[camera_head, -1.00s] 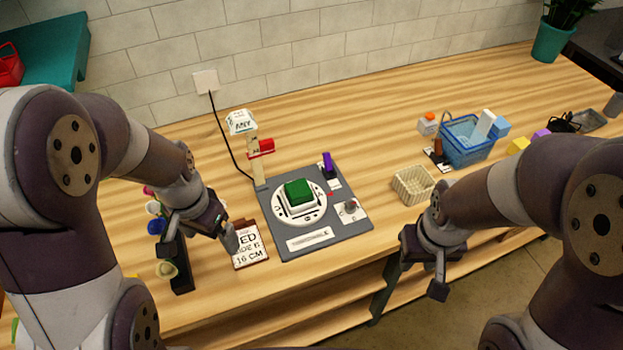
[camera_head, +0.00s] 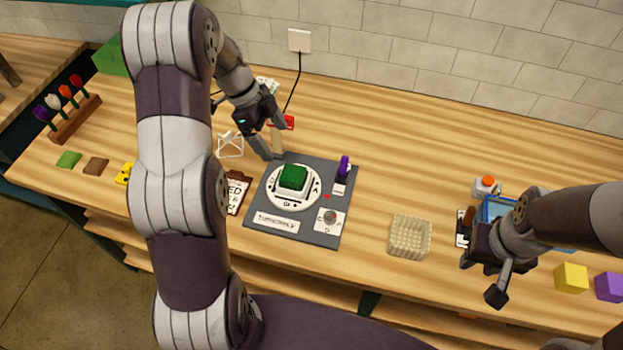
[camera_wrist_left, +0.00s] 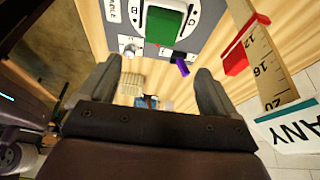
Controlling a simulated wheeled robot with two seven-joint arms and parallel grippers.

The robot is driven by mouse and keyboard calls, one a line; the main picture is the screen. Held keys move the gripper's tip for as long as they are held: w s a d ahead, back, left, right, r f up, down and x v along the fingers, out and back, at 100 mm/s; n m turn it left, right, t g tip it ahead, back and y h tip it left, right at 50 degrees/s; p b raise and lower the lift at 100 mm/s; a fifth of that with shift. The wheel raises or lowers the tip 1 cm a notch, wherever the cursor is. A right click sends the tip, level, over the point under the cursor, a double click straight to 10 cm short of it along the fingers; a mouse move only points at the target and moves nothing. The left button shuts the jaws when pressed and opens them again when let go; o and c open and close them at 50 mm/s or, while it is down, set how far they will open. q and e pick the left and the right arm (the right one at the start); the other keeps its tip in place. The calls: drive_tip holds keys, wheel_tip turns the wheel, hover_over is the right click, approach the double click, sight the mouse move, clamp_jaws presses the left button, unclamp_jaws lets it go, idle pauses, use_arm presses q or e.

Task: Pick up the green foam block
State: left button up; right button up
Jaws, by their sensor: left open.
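The green foam block (camera_head: 293,177) sits on a white square seat in the middle of the round white dial (camera_head: 272,193) on the grey board (camera_head: 318,236). The block also shows at the top of the left wrist view (camera_wrist_left: 166,20). My left gripper (camera_head: 274,143) is open and empty, above and behind the board's back left corner, apart from the block. In the left wrist view its fingers (camera_wrist_left: 158,66) are wide apart with nothing between them. My right gripper (camera_head: 482,280) is open and empty at the right, over the table's front edge.
A measuring post with a red slider (camera_head: 287,122) stands close to my left gripper. A purple piece (camera_head: 344,166) stands on the board's right side. A cream basket (camera_head: 410,237) is to the right. A flower rack (camera_head: 75,120) is far left.

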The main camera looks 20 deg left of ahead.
sight(292, 173)
use_arm(q)
drive_tip(key=p+x, duration=0.2)
drive_tip(key=x, duration=0.7)
drive_tip(key=shift+a+f, duration=0.15)
drive_tip(key=shift+f, duration=0.15)
drive_tip(key=x, duration=0.2)
drive_tip(key=shift+w+a+f+p, duration=0.1)
drive_tip(key=shift+f+p, duration=0.2)
drive_tip(key=shift+f, duration=0.35)
drive_tip(key=shift+r, duration=0.1)
drive_tip(key=c, duration=1.2)
drive_tip(key=shift+c, duration=0.2)
